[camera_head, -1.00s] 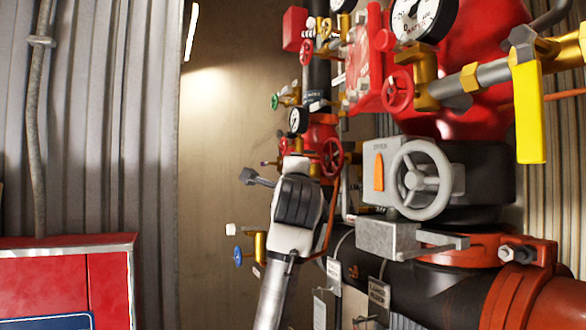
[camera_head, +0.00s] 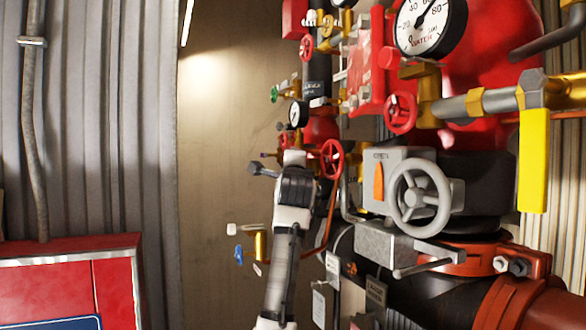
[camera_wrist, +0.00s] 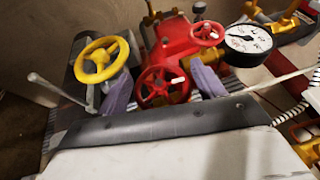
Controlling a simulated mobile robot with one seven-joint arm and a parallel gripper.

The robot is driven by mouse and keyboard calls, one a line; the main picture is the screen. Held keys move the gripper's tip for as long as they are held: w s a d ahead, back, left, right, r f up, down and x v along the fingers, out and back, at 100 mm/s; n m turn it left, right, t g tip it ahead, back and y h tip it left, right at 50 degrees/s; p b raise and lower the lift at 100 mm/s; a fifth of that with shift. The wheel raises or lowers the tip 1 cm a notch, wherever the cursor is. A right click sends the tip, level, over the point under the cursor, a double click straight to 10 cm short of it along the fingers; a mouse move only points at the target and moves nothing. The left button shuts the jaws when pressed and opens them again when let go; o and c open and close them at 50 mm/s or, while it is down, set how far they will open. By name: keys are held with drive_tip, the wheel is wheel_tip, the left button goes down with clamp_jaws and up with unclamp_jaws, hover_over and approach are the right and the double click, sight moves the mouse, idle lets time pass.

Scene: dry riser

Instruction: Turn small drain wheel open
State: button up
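In the wrist view a red spoked handwheel (camera_wrist: 163,88) on a red valve body lies ahead, between the two purple-grey fingers of my gripper (camera_wrist: 162,76). The fingers are spread apart, and I see nothing held. Whether they touch the rim is not clear. A smaller red wheel (camera_wrist: 207,31) is beyond it, and a yellow wheel (camera_wrist: 100,58) is to the left. In the head view my wrist hides my fingers; a red wheel (camera_head: 332,160) shows just right of it. A small blue wheel (camera_head: 238,254) is lower left. No label tells me which wheel is the drain.
A large grey handwheel (camera_head: 420,197) and a yellow lever (camera_head: 533,160) stand at the right. Pressure gauges (camera_head: 430,24), brass valves and pipes crowd the riser. A red cabinet (camera_head: 70,285) is at lower left. A white gauge (camera_wrist: 248,43) is at right in the wrist view.

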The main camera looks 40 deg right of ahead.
drive_tip(key=c, duration=0.7)
drive_tip(key=shift+c, duration=0.2)
drive_tip(key=n+g+y, duration=0.1)
drive_tip(key=g+y, duration=0.1)
drive_tip(key=g, duration=0.1)
drive_tip(key=shift+r+n, duration=0.1)
drive_tip(key=shift+n, duration=0.2)
drive_tip(key=shift+n+g+y, duration=0.4)
drive_tip(key=shift+g+y, duration=0.2)
drive_tip(key=shift+g, duration=0.5)
drive_tip(key=shift+f+g+y, duration=0.2)
drive_tip(key=shift+g+y, duration=0.1)
drive_tip(key=shift+g, duration=0.3)
drive_tip(key=o, duration=1)
